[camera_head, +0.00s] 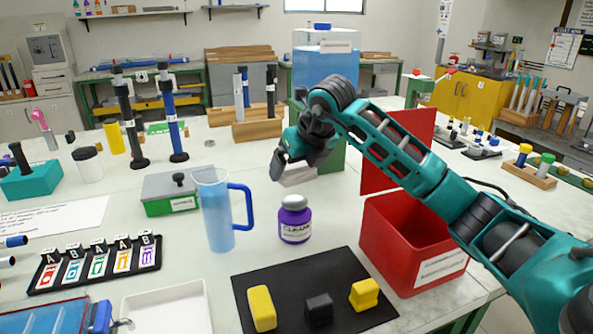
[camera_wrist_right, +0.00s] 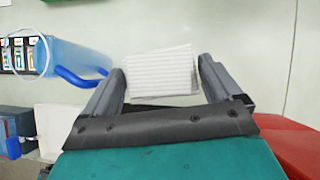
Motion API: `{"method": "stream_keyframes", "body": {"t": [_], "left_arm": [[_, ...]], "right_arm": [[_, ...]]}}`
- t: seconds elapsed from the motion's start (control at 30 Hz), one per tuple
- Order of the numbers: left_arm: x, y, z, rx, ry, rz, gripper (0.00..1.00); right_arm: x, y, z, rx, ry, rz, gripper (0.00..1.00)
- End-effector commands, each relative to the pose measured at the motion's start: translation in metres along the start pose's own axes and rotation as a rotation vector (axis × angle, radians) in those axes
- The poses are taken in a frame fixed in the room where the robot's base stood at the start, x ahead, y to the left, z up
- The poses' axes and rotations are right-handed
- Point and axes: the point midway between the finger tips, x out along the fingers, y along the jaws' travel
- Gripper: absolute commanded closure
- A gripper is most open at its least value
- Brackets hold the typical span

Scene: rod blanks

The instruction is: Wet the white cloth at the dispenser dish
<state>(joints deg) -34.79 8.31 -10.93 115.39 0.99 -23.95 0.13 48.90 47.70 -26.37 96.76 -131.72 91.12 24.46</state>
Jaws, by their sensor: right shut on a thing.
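My right gripper (camera_head: 291,165) is above the table, behind and above the purple bottle. It is shut on the white cloth (camera_head: 298,177), which shows below the fingers as a pale block. In the right wrist view the ribbed white cloth (camera_wrist_right: 160,72) sits between the two grey fingers (camera_wrist_right: 160,85). The purple bottle (camera_head: 294,226) stands upright with a grey top (camera_head: 294,202) and a label reading "CLEAN"; it looks like the dispenser. The cloth and bottle top are apart. My left gripper is not in view.
A blue pitcher (camera_head: 217,212) stands left of the bottle. A red bin (camera_head: 415,245) stands to the right, with an upright red panel (camera_head: 400,150) behind. A black mat (camera_head: 285,268) with yellow and black blocks lies in front. A green-and-grey box (camera_head: 172,193) is further left.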

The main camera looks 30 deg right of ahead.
Motion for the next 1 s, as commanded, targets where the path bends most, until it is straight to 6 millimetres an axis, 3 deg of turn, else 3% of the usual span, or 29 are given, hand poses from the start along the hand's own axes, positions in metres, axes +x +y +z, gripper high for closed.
{"method": "stream_keyframes", "body": {"t": [0.43,0.6,1.0], "left_arm": [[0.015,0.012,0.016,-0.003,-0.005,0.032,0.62],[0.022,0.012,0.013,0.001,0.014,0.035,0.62],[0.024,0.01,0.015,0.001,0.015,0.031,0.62]], "right_arm": [[0.034,0.0,-0.022,0.0,0.001,0.001,0.33],[0.046,0.0,-0.03,-0.001,0.0,0.002,0.33],[0.048,0.0,-0.031,-0.001,0.0,0.001,0.33]]}}
